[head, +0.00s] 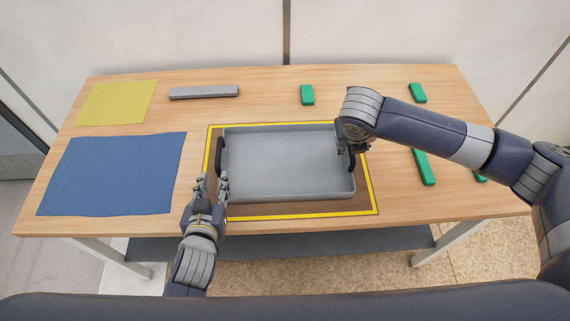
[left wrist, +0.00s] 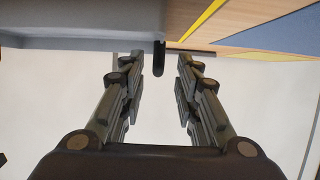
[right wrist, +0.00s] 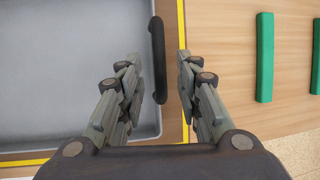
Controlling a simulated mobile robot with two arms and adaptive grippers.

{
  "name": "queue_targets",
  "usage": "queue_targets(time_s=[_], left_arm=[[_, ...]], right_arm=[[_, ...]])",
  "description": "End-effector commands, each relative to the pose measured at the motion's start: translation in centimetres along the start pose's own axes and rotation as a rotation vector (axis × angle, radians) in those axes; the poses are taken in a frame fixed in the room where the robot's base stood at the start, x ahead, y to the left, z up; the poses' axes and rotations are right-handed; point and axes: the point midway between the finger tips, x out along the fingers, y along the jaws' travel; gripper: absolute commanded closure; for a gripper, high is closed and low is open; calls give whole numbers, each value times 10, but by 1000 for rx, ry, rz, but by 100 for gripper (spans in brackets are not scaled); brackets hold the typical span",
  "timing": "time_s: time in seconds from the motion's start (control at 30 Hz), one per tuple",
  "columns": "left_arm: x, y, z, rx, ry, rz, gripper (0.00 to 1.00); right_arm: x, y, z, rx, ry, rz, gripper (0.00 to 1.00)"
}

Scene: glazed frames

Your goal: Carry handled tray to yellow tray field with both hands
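The grey handled tray (head: 285,170) has a dark handle at each short side. It appears level inside the yellow-outlined tray field (head: 372,195), nearer its left edge than its right. My left gripper (head: 212,182) is open at the tray's front left corner. The left handle (left wrist: 159,55) shows ahead of its parted fingers in the left wrist view; I see no contact. My right gripper (head: 351,148) is open over the tray's right side. In the right wrist view, the right handle (right wrist: 158,60) lies between its parted fingertips, nearer the left finger.
A blue cloth (head: 110,175) and a yellow cloth (head: 117,102) lie on the left of the wooden table. A grey bar (head: 204,92) and a green block (head: 307,95) lie behind the tray. Several green blocks, one long (head: 424,168), lie at the right.

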Motion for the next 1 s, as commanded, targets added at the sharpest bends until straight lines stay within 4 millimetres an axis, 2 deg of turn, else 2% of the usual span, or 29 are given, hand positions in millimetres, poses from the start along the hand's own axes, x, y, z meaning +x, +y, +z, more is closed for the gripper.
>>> queue_targets(time_s=[0.03,0.2,0.4,1.0], left_arm=[[0,0,0,0,0,0,70],[0,0,0,0,0,0,70],[0,0,0,0,0,0,70],[0,0,0,0,0,0,70]], right_arm=[[-13,0,1,-2,-4,2,68],[-46,0,1,-2,-4,1,68],[-66,0,0,-1,-1,-1,68],[-70,0,-1,-1,1,-1,68]])
